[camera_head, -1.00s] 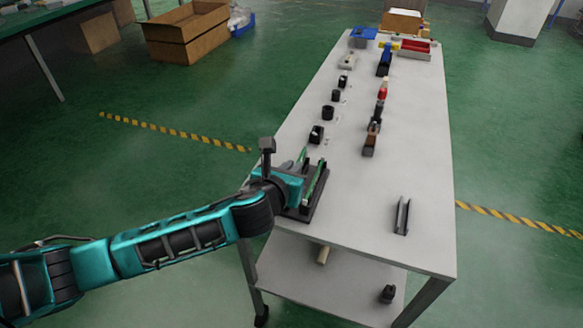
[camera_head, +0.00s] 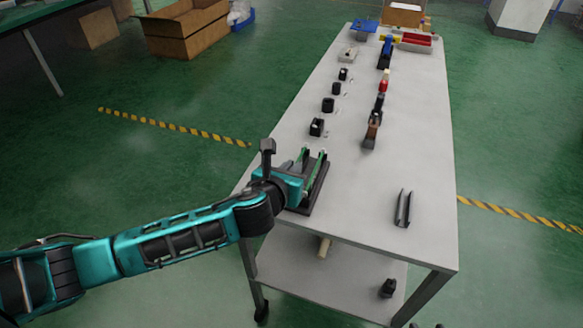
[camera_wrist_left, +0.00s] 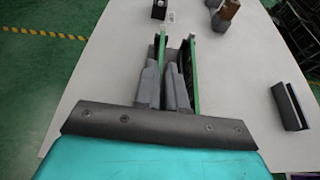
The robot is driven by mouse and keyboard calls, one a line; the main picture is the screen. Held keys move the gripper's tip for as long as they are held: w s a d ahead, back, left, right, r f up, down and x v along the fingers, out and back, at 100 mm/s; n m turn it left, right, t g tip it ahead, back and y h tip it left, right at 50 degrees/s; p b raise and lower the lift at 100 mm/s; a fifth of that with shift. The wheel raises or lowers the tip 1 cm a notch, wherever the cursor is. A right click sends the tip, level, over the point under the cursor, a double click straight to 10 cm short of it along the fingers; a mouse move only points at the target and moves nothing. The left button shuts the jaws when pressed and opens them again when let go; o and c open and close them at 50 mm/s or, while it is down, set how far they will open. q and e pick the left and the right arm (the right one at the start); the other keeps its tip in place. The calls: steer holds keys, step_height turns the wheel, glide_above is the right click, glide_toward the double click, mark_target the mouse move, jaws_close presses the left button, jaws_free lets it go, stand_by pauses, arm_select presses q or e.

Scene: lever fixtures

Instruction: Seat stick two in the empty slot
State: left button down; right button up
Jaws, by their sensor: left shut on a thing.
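My left gripper (camera_head: 299,174) is over the near left part of the table. In the left wrist view its fingers (camera_wrist_left: 163,86) are shut on a thin green stick (camera_wrist_left: 162,46), which stands on edge between them. A second green stick (camera_wrist_left: 192,72) stands just right of the right finger, roughly parallel to the held one. In the head view, this second stick (camera_head: 317,169) rises from a black slotted base (camera_head: 319,187). The held stick (camera_head: 304,156) is over the base's left side. Its lower edge is hidden, so I cannot tell if it is inside a slot. My right gripper is out of view.
A dark open channel holder (camera_head: 403,208) stands at the table's near right. Small black blocks (camera_head: 317,127) and a row of tools (camera_head: 372,132) are farther back. A red tray (camera_head: 416,40) is at the far end. The table between base and channel holder is clear.

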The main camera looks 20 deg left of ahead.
arm_select(q)
steer(key=shift+f, duration=0.25)
steer(key=c, duration=1.1)
jaws_free()
steer(key=shift+c, duration=0.2)
steer(key=p+v, duration=0.1)
steer(key=v, duration=1.2)
